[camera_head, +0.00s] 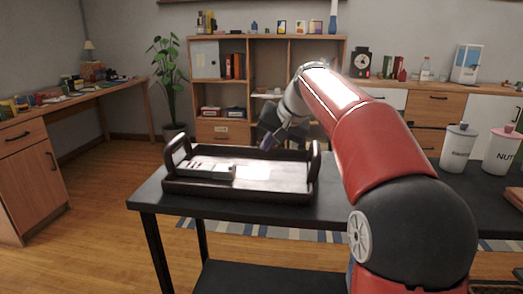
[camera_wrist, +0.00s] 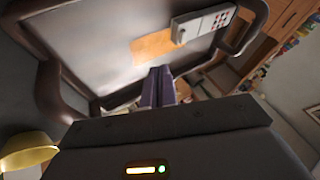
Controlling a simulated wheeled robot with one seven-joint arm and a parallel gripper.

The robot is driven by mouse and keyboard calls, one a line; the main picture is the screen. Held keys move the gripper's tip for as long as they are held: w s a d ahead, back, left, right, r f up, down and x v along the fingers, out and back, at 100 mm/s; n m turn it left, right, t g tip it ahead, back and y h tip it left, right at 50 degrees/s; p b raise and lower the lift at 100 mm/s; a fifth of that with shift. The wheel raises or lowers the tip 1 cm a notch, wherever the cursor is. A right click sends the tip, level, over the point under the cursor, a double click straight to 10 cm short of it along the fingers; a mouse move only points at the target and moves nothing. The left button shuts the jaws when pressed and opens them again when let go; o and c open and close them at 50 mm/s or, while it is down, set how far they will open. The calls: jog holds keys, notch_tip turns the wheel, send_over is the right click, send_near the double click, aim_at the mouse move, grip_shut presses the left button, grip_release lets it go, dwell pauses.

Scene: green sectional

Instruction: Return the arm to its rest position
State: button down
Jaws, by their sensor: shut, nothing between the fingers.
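My red and grey arm reaches out over the black table (camera_head: 335,205). My gripper (camera_head: 267,142) is above the back part of the dark tray (camera_head: 240,198), small and partly blurred in the head view. In the wrist view, its two purple fingers (camera_wrist: 160,76) are together with nothing between them. The tray (camera_wrist: 105,35) also shows there, beyond the fingers. A white device (camera_head: 212,167) lies in the left part of the tray; in the wrist view, the device (camera_wrist: 205,22) shows dark red buttons.
A shelf unit (camera_head: 265,80) stands behind the table, and a wooden desk (camera_head: 30,165) at the left. Open floor lies between.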

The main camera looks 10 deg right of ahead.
jog(key=s+f+h, duration=0.1)
jog(key=s+f, duration=0.4)
jog(key=s, duration=0.6)
jog(key=s+d+f+n+h, duration=0.1)
jog(key=s+f, duration=0.5)
jog(key=s, duration=0.5)
jog(key=s+d+f+n+h, duration=0.1)
jog(key=s+f+h, duration=0.1)
jog(key=s+f, duration=0.4)
jog(key=s, duration=0.5)
jog(key=shift+s+g, duration=0.3)
jog(key=shift+s, duration=0.05)
